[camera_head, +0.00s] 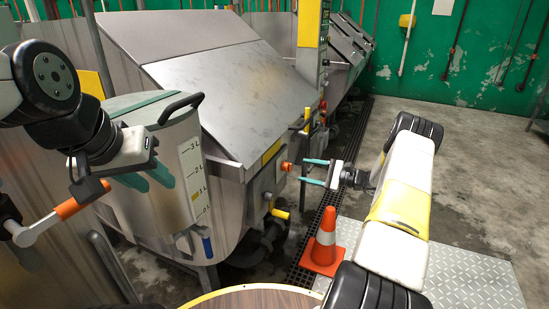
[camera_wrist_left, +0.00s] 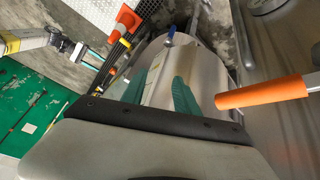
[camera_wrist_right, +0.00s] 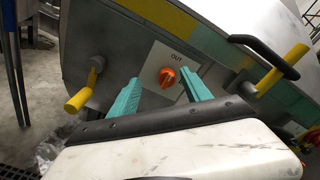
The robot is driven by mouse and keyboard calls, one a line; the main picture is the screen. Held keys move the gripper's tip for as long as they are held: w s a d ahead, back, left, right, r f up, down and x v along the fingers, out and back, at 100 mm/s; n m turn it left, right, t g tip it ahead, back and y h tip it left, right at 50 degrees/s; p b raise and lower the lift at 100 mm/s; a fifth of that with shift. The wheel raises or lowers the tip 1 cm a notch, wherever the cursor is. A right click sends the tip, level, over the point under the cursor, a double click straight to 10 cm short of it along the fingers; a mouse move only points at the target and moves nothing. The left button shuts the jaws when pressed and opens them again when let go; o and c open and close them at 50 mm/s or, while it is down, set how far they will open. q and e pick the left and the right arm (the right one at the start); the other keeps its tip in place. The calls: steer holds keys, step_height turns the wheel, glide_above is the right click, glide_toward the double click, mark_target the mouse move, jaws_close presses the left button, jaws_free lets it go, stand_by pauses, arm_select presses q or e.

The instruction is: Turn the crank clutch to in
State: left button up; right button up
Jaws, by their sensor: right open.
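The crank clutch is an orange knob (camera_wrist_right: 167,77) on a pale plate (camera_wrist_right: 152,70) on the drum's steel front. "OUT" is printed above the knob in the right wrist view; no "IN" mark is readable. The knob also shows in the head view (camera_head: 286,166). My right gripper (camera_head: 303,171) is open, its teal fingers pointing at the knob from a short distance, one on either side in the right wrist view. It appears to hold nothing. My left gripper (camera_head: 148,181) is open and empty beside the steel measuring vessel (camera_head: 205,235).
Yellow handles (camera_wrist_right: 82,93) flank the plate, and a black bar handle (camera_wrist_right: 262,55) is above right. An orange-gripped crank (camera_head: 82,198) is by my left gripper. A traffic cone (camera_head: 324,242) stands on the floor below my right gripper. Open floor lies at right.

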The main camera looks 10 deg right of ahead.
mark_target(287, 167)
steer(key=w+a+f+m+t, duration=0.1)
steer(key=w+a+f, duration=0.1)
steer(key=w+a, duration=0.3)
steer(key=shift+w+f, duration=0.15)
steer(key=shift+w, duration=0.45)
steer(key=shift+c, duration=0.3)
jaws_close()
